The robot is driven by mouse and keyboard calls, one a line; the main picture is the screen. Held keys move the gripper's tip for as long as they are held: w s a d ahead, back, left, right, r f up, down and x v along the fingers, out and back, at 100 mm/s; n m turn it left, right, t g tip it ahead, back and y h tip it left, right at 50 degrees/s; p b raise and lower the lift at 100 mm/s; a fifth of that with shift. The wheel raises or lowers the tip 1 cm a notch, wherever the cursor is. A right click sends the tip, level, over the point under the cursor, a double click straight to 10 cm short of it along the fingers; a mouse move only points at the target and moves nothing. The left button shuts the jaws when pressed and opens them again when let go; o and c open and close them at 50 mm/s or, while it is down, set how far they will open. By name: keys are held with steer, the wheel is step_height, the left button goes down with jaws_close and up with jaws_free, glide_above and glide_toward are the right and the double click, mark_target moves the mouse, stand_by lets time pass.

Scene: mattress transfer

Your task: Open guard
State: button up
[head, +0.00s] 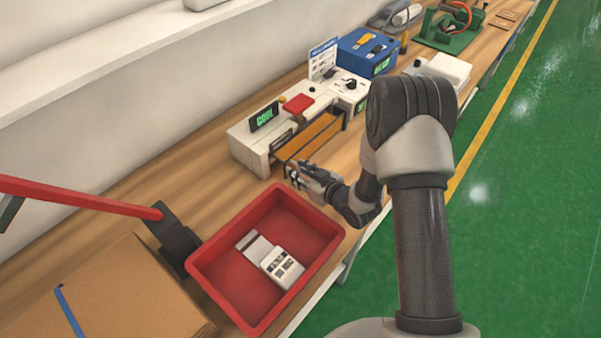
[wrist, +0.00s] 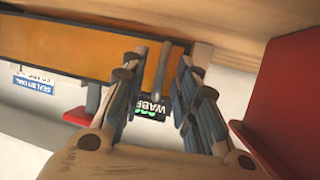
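The sealing machine is a white body (head: 248,150) on the bench, with a small lit green-text display (head: 265,117). Its guard seems to be the flat orange panel (head: 312,137) along the front; it also fills the upper left of the wrist view (wrist: 90,45). My gripper (head: 298,174) is at the near end of the machine, just above the red bin's far edge. In the wrist view my gripper (wrist: 157,78) has its fingers apart, with a slim grey bar (wrist: 163,68) showing between them and space on both sides. I cannot tell whether the bar touches a finger.
A red bin (head: 214,248) holding a white device (head: 282,268) and a flat card stands in front. A cardboard box (head: 100,300) and a red arm (head: 80,198) are at left. A blue case (head: 365,52) stands behind. Green floor lies right.

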steer(key=shift+c, duration=0.6)
jaws_close()
